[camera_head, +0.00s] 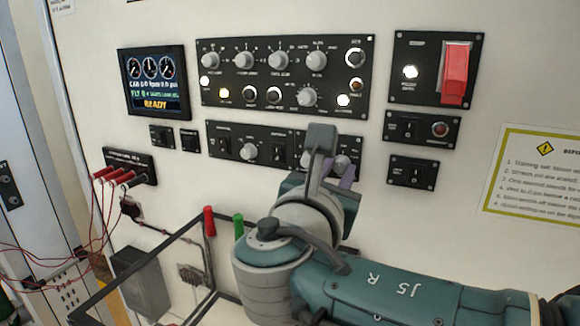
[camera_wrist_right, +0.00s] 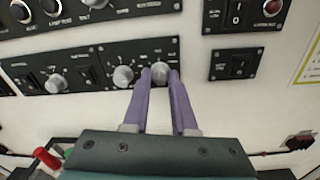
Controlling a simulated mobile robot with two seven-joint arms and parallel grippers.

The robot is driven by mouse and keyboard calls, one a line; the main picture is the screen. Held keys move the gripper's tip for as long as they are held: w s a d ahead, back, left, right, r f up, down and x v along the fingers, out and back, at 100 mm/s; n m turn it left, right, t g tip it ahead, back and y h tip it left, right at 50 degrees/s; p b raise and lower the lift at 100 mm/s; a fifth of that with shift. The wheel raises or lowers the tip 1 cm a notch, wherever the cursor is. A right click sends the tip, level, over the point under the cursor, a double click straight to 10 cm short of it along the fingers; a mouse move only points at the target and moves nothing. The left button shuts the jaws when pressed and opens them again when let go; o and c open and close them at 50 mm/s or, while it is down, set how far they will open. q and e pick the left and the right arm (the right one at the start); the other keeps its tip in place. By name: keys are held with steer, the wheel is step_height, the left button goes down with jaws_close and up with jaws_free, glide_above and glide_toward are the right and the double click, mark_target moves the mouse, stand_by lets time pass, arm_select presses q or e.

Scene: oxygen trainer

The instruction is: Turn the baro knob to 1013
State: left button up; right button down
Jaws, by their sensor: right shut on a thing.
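My right gripper (camera_wrist_right: 160,77) has its two purple fingers on either side of a round grey knob (camera_wrist_right: 160,69) at the right end of the lower black panel. The fingers are shut on this knob. In the head view the knob (camera_head: 342,162) shows just above the purple fingers, and my right arm covers part of the panel. Another grey knob (camera_wrist_right: 123,76) sits to its left, free of the fingers. The lettering around the knobs is too small to read, so I cannot tell the setting. My left gripper is out of view.
An upper panel (camera_head: 275,108) of knobs and lit buttons is above. A red switch cover (camera_head: 455,73) and small switch panels are at the right. A display (camera_head: 155,80) reads READY. Red plugs with wires (camera_head: 104,173) and a dark frame (camera_head: 208,262) are at the left.

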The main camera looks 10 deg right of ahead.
stand_by(0.3)
steer(key=c, duration=0.7)
jaws_free()
steer(key=b+v, duration=0.2)
steer(key=v, duration=0.8)
